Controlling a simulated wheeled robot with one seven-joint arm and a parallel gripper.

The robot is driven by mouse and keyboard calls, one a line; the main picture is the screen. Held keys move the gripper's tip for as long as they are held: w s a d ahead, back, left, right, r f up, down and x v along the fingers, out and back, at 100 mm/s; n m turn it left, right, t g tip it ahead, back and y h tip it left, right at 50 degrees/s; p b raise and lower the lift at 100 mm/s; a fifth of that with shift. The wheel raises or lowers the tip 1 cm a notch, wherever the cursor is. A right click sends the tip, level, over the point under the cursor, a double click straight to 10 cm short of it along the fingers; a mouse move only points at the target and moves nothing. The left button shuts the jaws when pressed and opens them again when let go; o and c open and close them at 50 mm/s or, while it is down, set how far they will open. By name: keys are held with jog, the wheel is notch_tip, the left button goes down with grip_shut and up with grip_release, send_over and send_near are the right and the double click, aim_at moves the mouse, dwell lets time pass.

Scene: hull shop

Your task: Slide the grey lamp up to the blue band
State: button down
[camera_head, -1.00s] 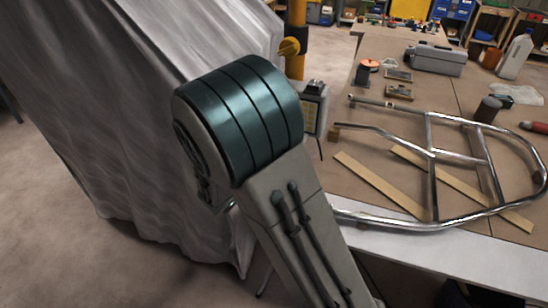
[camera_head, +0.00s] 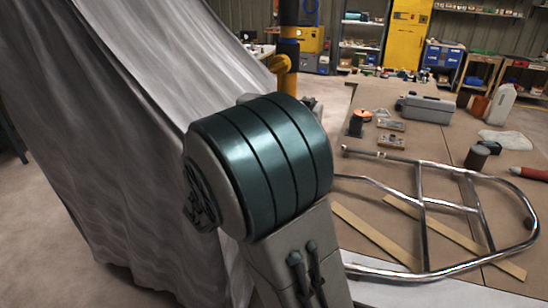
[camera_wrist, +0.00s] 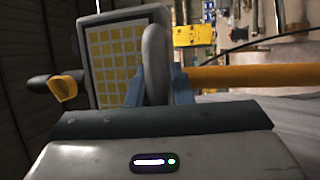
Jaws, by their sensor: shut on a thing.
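The grey lamp (camera_wrist: 152,14), with a grid of yellow cells on its face, fills the upper left of the wrist view. My gripper (camera_wrist: 158,84) has its blue fingers on both sides of the lamp's rounded grey handle (camera_wrist: 156,52), shut on it. A yellow pole (camera_wrist: 250,77) runs right from behind the lamp, and a yellow knob (camera_wrist: 63,88) stands out at left. In the head view, the blue band (camera_head: 289,41) circles the pole, above the knob (camera_head: 276,64). My arm hides my gripper and most of the lamp there.
A grey draped cover (camera_head: 110,130) fills the left, close beside my arm. A workbench (camera_head: 440,140) at right holds a bent metal tube frame (camera_head: 422,215), wooden strips (camera_head: 375,235) and a grey case (camera_head: 425,108). Shelves and a yellow cabinet (camera_head: 408,35) stand behind.

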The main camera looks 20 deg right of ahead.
jog(key=c, duration=1.4)
grip_release()
jog(key=shift+o, duration=0.2)
jog(key=shift+a, duration=0.1)
jog(key=b+v, duration=0.3)
jog(key=v, duration=1)
jog(key=shift+s+a, duration=0.15)
jog(key=shift+a, duration=0.1)
jog(key=shift+f, duration=0.1)
